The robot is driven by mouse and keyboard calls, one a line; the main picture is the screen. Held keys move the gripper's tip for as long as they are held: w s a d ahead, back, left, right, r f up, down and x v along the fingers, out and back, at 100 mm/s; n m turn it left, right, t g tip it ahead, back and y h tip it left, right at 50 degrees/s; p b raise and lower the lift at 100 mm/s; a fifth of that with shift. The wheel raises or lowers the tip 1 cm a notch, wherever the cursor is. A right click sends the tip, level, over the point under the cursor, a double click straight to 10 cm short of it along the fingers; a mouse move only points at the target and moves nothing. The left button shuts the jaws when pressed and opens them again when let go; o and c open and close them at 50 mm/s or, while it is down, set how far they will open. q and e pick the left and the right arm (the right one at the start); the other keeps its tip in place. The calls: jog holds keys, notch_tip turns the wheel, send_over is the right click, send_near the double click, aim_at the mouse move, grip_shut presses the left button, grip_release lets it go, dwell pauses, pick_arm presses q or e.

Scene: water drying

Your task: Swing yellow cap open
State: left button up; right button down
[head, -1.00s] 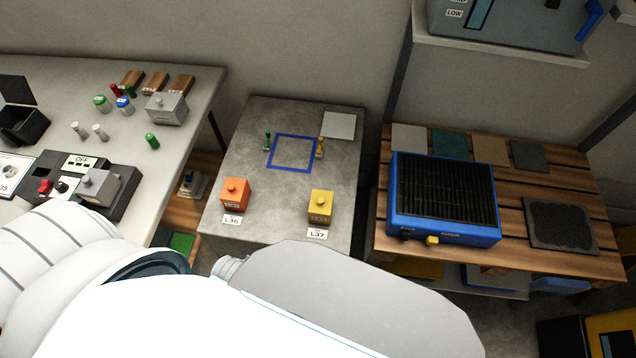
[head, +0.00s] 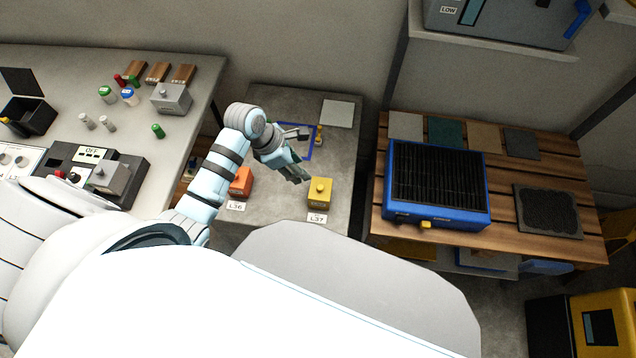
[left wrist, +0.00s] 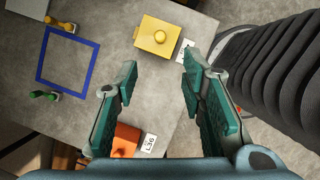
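The yellow box (head: 319,194) with a round knob on its top stands on the grey table (head: 335,228), behind a label reading L37. Its top looks shut. It also shows in the left wrist view (left wrist: 157,40), beyond the fingertips. My left gripper (head: 303,172) is above the table, just left of and behind the yellow box in the head view. In the left wrist view my gripper (left wrist: 160,80) has its two green-padded fingers wide apart with nothing between them. My right gripper is in neither view.
An orange box (head: 241,181) with label L36 stands left of the yellow one, partly hidden by my left arm. A blue square outline (left wrist: 45,55) and small green and yellow posts lie behind. A blue grill-like unit (head: 437,185) stands on the wooden bench at right.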

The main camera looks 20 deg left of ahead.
aim_at(320, 187)
pick_arm(q)
jog(key=b+x, duration=0.6)
jog(key=x, duration=0.8)
jog(key=shift+w+f, duration=0.15)
jog(key=shift+c, duration=0.2)
grip_shut()
